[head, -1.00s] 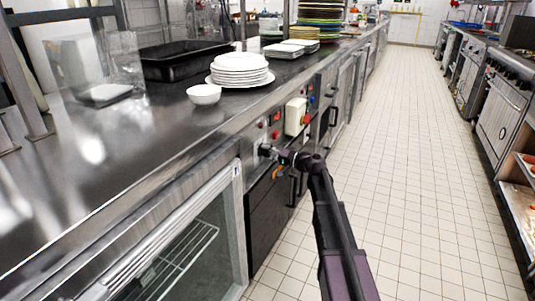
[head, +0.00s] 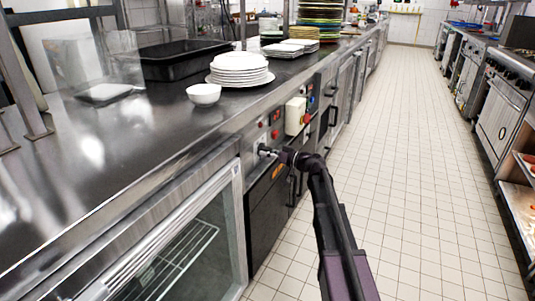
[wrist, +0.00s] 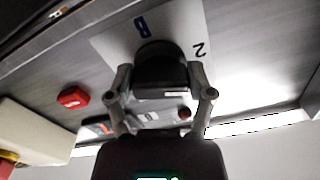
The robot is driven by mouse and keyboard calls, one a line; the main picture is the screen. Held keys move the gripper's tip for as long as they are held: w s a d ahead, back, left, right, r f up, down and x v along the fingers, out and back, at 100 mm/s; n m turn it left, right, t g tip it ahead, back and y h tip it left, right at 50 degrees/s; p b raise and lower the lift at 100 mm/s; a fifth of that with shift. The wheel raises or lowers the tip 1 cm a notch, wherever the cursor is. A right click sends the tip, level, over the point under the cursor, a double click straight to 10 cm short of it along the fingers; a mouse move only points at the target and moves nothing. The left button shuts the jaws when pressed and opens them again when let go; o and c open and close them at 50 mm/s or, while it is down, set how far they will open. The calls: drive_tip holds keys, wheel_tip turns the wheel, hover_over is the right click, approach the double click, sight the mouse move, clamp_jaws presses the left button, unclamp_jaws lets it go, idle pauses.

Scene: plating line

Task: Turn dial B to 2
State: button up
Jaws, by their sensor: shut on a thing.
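The dial (wrist: 160,68) is a black round knob in the wrist view, on a pale label plate (wrist: 108,43). A "2" (wrist: 199,49) is printed on the plate right of the knob, and a blue mark (wrist: 141,25) is above it. A whitish bar shows on the knob's lower edge. I cannot read a letter for the dial. My gripper (wrist: 160,85) is shut on the knob, one finger on each side.
A white box (head: 295,116) with a red button (head: 307,118) sticks out of the panel beyond my gripper. A red switch (wrist: 72,97) is left of the dial in the wrist view. White plates (head: 240,68) and a bowl (head: 203,94) stand on the counter above. The tiled aisle is clear.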

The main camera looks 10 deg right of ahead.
drive_tip(key=shift+w+n, duration=0.1)
drive_tip(key=shift+n, duration=1.9)
drive_tip(key=o, duration=1.1)
drive_tip(key=shift+d, duration=0.1)
drive_tip(key=v, duration=1.2)
drive_tip(key=shift+f, duration=0.1)
